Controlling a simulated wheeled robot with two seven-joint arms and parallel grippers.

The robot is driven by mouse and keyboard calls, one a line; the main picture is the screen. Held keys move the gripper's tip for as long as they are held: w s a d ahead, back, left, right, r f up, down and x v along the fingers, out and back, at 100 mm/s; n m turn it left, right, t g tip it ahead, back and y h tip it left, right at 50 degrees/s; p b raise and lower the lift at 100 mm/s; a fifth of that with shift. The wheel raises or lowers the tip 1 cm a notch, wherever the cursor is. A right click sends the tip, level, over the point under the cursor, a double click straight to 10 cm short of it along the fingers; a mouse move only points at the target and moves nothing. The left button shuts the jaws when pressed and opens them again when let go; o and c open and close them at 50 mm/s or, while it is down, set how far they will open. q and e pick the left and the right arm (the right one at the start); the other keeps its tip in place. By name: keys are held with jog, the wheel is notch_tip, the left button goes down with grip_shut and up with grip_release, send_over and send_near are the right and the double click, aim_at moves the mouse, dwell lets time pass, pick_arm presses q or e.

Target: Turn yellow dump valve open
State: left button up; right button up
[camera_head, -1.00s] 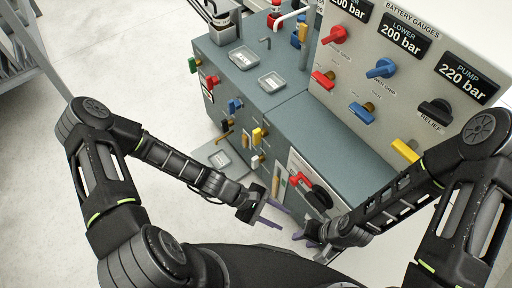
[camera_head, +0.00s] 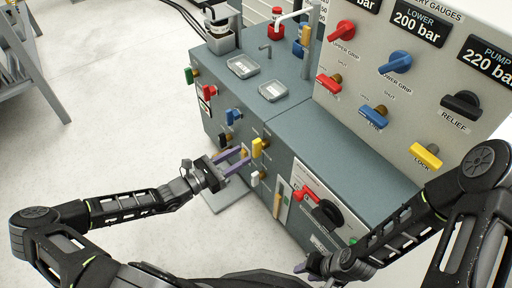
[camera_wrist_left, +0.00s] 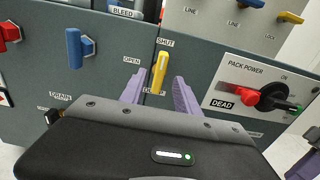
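The yellow dump valve handle (camera_head: 258,147) is on the front face of the grey cabinet. In the left wrist view the handle (camera_wrist_left: 160,68) stands nearly upright, its top leaning slightly right toward the SHUT label; OPEN is printed to its left. The label below it is partly hidden. My left gripper (camera_head: 245,156) points at the handle in front of the cabinet. Its purple fingers are apart, one on each side of the handle's lower part in the wrist view; contact is not visible. My right gripper (camera_head: 312,264) is low by the cabinet's right part, its fingers unclear.
A blue handle (camera_wrist_left: 75,48) is left of the yellow one. The pack power panel with a red switch (camera_head: 306,194) is to the right. The upper gauge panel has another yellow handle (camera_head: 426,155) marked LOCK. Open floor (camera_head: 120,110) lies left of the cabinet.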

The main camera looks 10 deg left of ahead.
aim_at(253, 149)
pick_arm(q)
jog(key=b+x, duration=0.1)
jog(key=x, duration=0.6)
grip_shut()
dwell(0.3)
